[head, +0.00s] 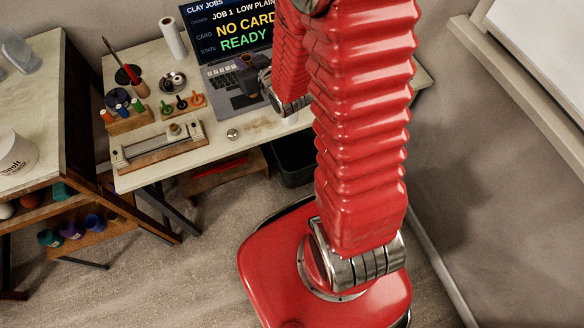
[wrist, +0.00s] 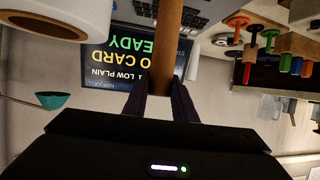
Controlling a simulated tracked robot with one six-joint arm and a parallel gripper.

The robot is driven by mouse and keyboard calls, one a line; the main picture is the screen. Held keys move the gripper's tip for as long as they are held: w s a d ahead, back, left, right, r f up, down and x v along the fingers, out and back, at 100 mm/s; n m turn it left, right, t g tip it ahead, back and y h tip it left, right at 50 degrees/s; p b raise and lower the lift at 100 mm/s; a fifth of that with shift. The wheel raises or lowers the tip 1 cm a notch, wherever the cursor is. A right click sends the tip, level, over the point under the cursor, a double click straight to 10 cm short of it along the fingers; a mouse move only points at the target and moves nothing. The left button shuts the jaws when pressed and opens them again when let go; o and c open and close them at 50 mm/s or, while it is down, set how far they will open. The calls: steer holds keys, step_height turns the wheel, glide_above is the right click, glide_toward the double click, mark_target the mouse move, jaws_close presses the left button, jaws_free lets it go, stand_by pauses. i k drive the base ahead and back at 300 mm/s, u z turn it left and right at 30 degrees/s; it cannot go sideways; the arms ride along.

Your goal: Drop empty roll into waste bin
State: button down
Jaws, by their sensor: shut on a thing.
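My gripper (wrist: 165,98) is shut on a brown cardboard tube, the empty roll (wrist: 168,45), which extends away from between the fingers in the wrist view. In the head view my gripper (head: 256,76) is over the laptop on the workbench, and the roll is mostly hidden there. A dark bin, which looks like the waste bin (head: 293,162), stands on the floor under the right part of the bench. My arm partly hides it.
A white roll (head: 172,38) stands at the back of the bench. The laptop (head: 233,98), a wooden jig (head: 158,146), small coloured tools and a metal ball (head: 232,134) share the bench. A shelf unit stands left and a wall right.

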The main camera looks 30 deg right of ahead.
mark_target(300, 160)
steer(key=u, duration=0.65)
steer(key=k, duration=0.6)
steer(key=u, duration=0.1)
